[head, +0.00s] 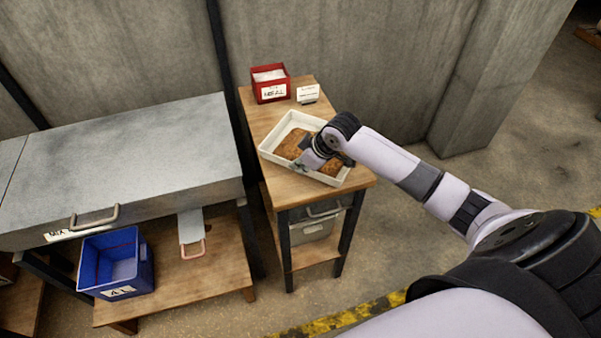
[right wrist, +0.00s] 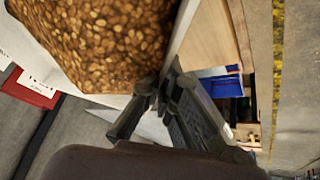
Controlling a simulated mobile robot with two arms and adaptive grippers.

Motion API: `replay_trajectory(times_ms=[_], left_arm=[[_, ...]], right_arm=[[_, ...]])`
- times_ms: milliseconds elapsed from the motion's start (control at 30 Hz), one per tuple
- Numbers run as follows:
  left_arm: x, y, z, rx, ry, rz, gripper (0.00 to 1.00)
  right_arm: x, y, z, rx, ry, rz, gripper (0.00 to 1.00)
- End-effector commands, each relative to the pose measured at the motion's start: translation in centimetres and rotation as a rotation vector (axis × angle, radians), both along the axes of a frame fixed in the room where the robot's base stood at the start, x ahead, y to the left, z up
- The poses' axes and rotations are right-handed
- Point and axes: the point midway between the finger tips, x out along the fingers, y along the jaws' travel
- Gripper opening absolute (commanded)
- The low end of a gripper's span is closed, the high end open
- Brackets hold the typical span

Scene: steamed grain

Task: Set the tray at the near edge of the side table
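The white tray (head: 276,131) with brown grain in it sits on the wooden side table (head: 284,188), turned at an angle, its near corner close to the table's near edge. My right gripper (head: 306,165) reaches over the tray from the right, down to its left-near wall. In the right wrist view, my right gripper's fingertips (right wrist: 157,84) come together on either side of the tray wall (right wrist: 181,27) and look shut on it. Grain (right wrist: 95,40) lies on one side of that wall and bare tabletop (right wrist: 208,45) on the other. My left gripper is out of view.
A red labelled bin (head: 271,84) and a small white sign (head: 308,94) stand at the table's far end. A grey metal bench (head: 130,150) is to the left, with a blue bin (head: 118,262) on the low shelf. The tabletop's near-left part is bare.

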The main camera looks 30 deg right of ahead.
Motion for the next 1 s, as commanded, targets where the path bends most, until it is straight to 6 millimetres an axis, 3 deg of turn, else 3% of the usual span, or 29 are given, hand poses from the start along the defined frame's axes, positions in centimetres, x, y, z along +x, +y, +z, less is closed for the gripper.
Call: replay_trajectory(times_ms=[300, 700, 1000], left_arm=[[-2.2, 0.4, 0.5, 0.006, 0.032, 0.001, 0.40], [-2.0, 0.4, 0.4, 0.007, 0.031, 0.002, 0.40], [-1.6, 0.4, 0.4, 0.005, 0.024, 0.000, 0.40]], right_arm=[[0.1, 0.0, -3.5, -0.001, -0.006, 0.001, 0.00], [0.2, 0.0, -4.0, -0.001, -0.008, 0.001, 0.00], [-0.1, 0.0, -4.3, 0.000, 0.001, 0.000, 0.22]])
